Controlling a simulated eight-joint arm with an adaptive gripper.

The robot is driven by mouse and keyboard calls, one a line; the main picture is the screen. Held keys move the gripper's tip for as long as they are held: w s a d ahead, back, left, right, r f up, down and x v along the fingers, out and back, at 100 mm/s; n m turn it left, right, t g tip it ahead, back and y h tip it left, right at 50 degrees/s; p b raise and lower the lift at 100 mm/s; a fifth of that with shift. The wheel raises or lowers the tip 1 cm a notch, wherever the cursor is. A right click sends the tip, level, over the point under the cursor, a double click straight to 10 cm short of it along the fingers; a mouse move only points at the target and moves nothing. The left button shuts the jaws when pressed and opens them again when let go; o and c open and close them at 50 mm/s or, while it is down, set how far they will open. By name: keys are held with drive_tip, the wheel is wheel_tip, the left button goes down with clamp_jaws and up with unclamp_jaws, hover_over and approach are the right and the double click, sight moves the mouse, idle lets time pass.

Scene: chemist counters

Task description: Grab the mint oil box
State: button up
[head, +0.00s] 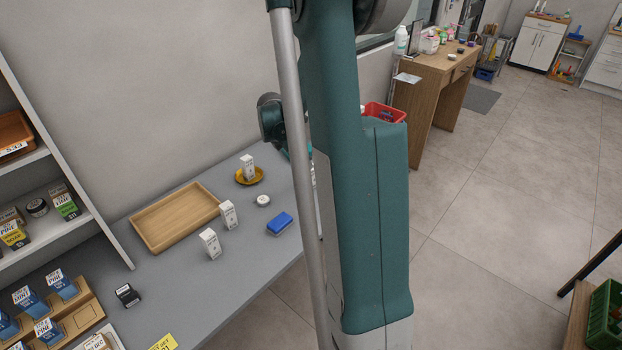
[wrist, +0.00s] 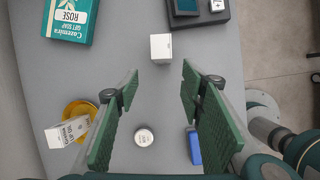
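In the wrist view a plain white box (wrist: 161,47) stands on the grey counter, ahead of and between my fingers, apart from them. Its label is not visible. A second white box (wrist: 68,131) with small print, "oil" faintly legible, stands in a yellow dish (wrist: 80,109) at left, partly behind my left finger. My gripper (wrist: 160,78) is open and empty. In the head view, white boxes stand in the dish (head: 248,167) and on the counter (head: 228,214) (head: 210,243); their print is too small to read. My gripper is mostly hidden there by my own body.
A round white jar (wrist: 144,136) and a blue item (wrist: 194,147) lie near my fingers. A green rose soap box (wrist: 70,18) and a dark tray (wrist: 198,14) lie beyond. A wooden tray (head: 176,217) and shelf (head: 64,235) are at left in the head view.

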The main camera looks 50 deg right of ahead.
sight(311, 175)
drive_tip(key=shift+n, duration=0.4)
drive_tip(key=shift+s+d+f, duration=0.15)
drive_tip(key=shift+d+f, duration=0.55)
drive_tip(key=shift+d, duration=0.1)
drive_tip(key=shift+s+d+f, duration=0.1)
drive_tip(key=shift+d+f, duration=0.6)
drive_tip(key=shift+d, duration=0.1)
drive_tip(key=shift+f, duration=0.1)
drive_tip(key=shift+b+x, duration=0.3)
drive_tip(key=shift+x, duration=0.9)
drive_tip(key=shift+b+x, duration=0.5)
drive_tip(key=shift+x, duration=2.1)
drive_tip(key=shift+s+d, duration=0.1)
drive_tip(key=shift+s, duration=0.05)
drive_tip(key=c, duration=1)
